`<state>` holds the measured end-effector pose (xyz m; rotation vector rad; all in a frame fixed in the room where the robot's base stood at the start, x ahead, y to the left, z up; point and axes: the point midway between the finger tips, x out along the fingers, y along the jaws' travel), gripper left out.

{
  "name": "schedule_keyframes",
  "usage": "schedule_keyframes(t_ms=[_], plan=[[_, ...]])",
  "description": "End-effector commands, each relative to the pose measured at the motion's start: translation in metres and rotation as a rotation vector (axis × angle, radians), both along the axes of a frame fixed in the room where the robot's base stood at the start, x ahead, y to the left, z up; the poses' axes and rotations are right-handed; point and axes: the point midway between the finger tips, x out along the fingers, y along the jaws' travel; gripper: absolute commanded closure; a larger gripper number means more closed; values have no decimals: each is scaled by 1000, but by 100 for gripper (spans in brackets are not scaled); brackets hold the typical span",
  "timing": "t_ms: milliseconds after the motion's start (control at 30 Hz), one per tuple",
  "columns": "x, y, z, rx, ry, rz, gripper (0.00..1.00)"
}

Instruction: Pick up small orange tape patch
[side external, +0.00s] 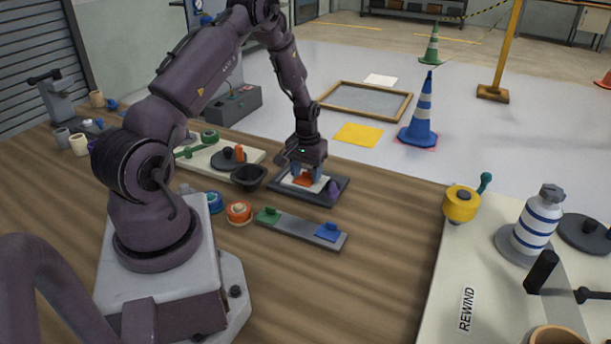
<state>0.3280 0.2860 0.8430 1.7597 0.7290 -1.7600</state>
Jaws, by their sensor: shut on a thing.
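The small orange tape patch (303,181) is at the dark tray with a white sheet, near the far edge of the wooden table. My gripper (305,176) points down over this tray, its bluish fingertips at the patch. It is shut on the orange patch. Whether the patch is clear of the white sheet (318,184) cannot be told from this angle. The dark tray (318,199) frames the sheet, and a purple piece (333,188) sits at its right side.
A black bowl (248,177) stands just left of the tray. A grey strip (297,230) with a green block (268,215) and a blue block (328,232) lies in front. Orange (239,212) and blue rolls are nearby. The table to the right is bare up to the rewind board (440,290).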

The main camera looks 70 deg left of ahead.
Motion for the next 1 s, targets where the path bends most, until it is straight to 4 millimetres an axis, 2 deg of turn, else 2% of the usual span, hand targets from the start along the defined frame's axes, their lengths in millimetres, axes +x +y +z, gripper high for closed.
schedule_keyframes(t_ms=[167,333,633,800,1000], plan=[[1,1,9,2,-2,0,73],[1,1,34,4,-4,-1,73],[-41,-36,96,2,-4,-1,73],[-73,-64,112,1,-2,0,73],[-96,-84,125,1,-1,0,73]])
